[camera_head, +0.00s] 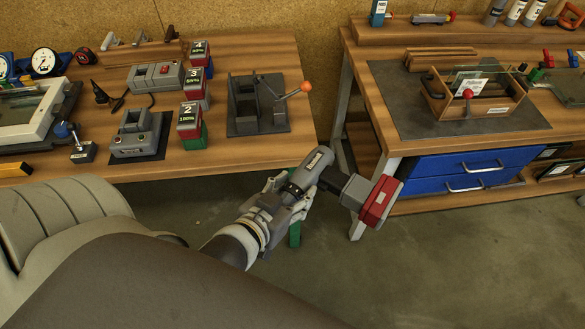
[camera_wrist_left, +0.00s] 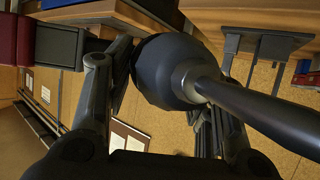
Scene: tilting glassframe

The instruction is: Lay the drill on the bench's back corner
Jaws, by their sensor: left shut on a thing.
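The drill (camera_head: 310,170) is grey and black with a red battery end (camera_head: 380,200). My left gripper (camera_head: 287,192) is shut around its body and holds it in the air beyond the front right corner of the left bench (camera_head: 235,155). In the left wrist view the drill's dark rounded front (camera_wrist_left: 165,70) sits between the fingers, with a metal shaft running to the lower right. The left bench's back right corner (camera_head: 283,45) looks bare. My right gripper is not in view.
A dark fixture with an orange-knobbed lever (camera_head: 270,108) stands near the left bench's right edge. Numbered red-topped batteries (camera_head: 190,118) stand left of it. Across a gap, the right bench (camera_head: 385,48) holds a wooden tool caddy (camera_head: 440,105) and blue drawers (camera_head: 440,183).

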